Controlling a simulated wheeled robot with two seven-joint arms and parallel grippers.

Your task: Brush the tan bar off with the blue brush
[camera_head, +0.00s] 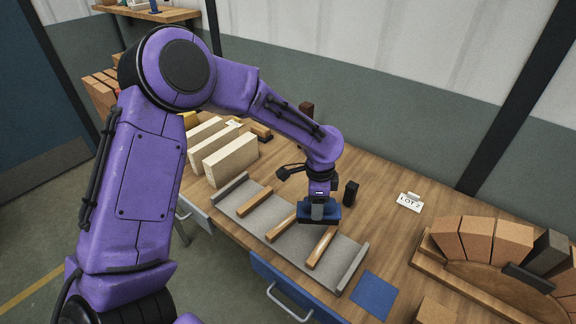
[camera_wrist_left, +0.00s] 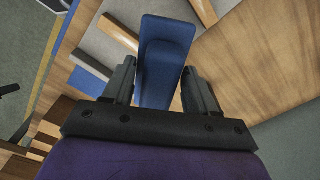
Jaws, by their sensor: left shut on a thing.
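In the left wrist view the brush (camera_wrist_left: 163,58) sits between the two dark fingers (camera_wrist_left: 160,88). Several tan wooden bars lie across the tray: a left bar (camera_head: 254,202), a middle bar (camera_head: 281,229) and a right bar (camera_head: 321,247). The brush hangs near the back ends of the middle and right bars; whether it touches either cannot be told. My right gripper is not in view.
Cream blocks (camera_head: 230,161) stand left of the tray. A small dark block (camera_head: 350,193) and a LOT 2 card (camera_head: 410,202) stand behind and right. A brick arch (camera_head: 480,240) fills the right side.

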